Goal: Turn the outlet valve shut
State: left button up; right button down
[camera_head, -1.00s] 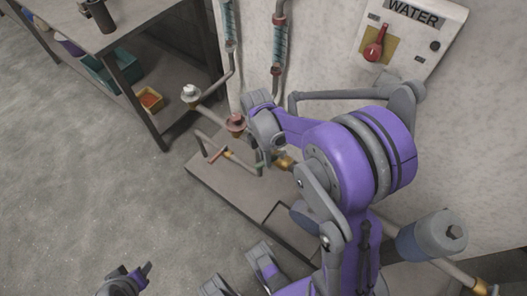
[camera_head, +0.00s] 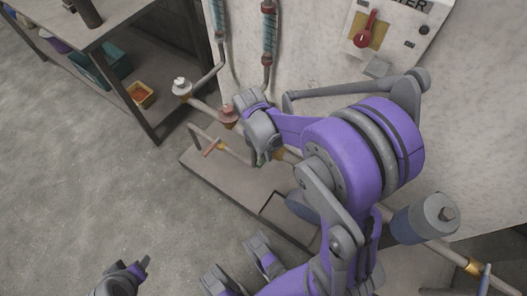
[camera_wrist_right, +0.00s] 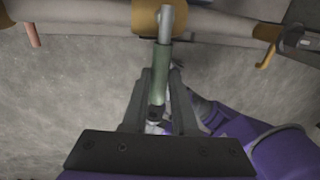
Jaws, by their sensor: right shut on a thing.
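A green valve handle (camera_wrist_right: 163,72) shows in the right wrist view. It hangs from a grey stem on a brass valve body (camera_wrist_right: 147,18) on a pipe. My right gripper (camera_wrist_right: 157,108) is shut on the handle's near end, with a finger on either side. In the head view my right gripper (camera_head: 262,156) is down at the pipework above the low platform, and its fingers hide most of the handle. My left gripper (camera_head: 127,277) is at the bottom left of the head view, away from the pipes; its fingers are too unclear to judge.
A red-handled valve (camera_head: 213,147) sits left of my right gripper. The wall panel has a red switch (camera_head: 366,38). A workbench (camera_head: 113,20) stands at the upper left; floor there is open.

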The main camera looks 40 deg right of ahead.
jog(key=c, duration=0.7)
grip_release()
jog(key=shift+s, duration=0.1)
pick_arm(q)
notch_tip(320, 180, up, 3)
jog(key=shift+f+p, duration=0.2)
jog(key=shift+p, duration=1)
pick_arm(e)
jog(key=r, duration=0.3)
jog(key=w+r, duration=0.1)
jog(key=r, duration=0.3)
jog(key=w+r, duration=0.1)
jog(key=r, duration=0.2)
jog(key=shift+a+r, duration=0.3)
jog(key=shift+r, duration=0.05)
